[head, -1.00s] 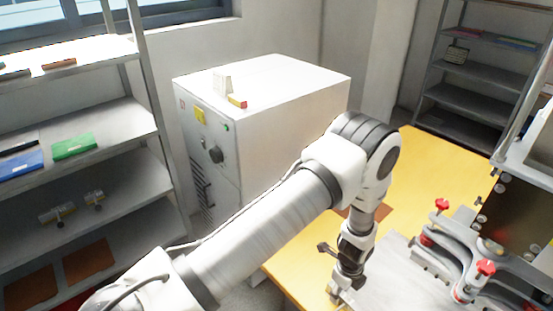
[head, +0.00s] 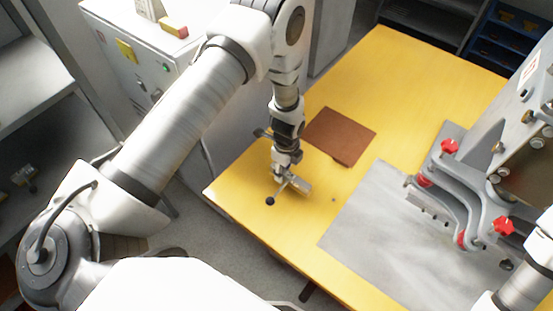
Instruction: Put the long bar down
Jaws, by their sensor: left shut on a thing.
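My left gripper (head: 286,168) points down over the near left part of the yellow table. It is shut on a small metallic piece (head: 298,184), taken to be the long bar, low over or touching the tabletop. Whether the piece rests on the table cannot be told. A thin rod with a dark ball end (head: 270,201) sticks out beside it toward the table's near edge. The gripper hides part of the held piece. My right gripper is not in view; only part of my right arm shows at the lower right.
The yellow table (head: 400,75) has free room at the back. A brown sheet (head: 341,134) lies behind the gripper. A grey plate (head: 375,225) lies to the right, with a red-knobbed clamp fixture (head: 455,195) on it. A white cabinet (head: 120,50) stands at the left.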

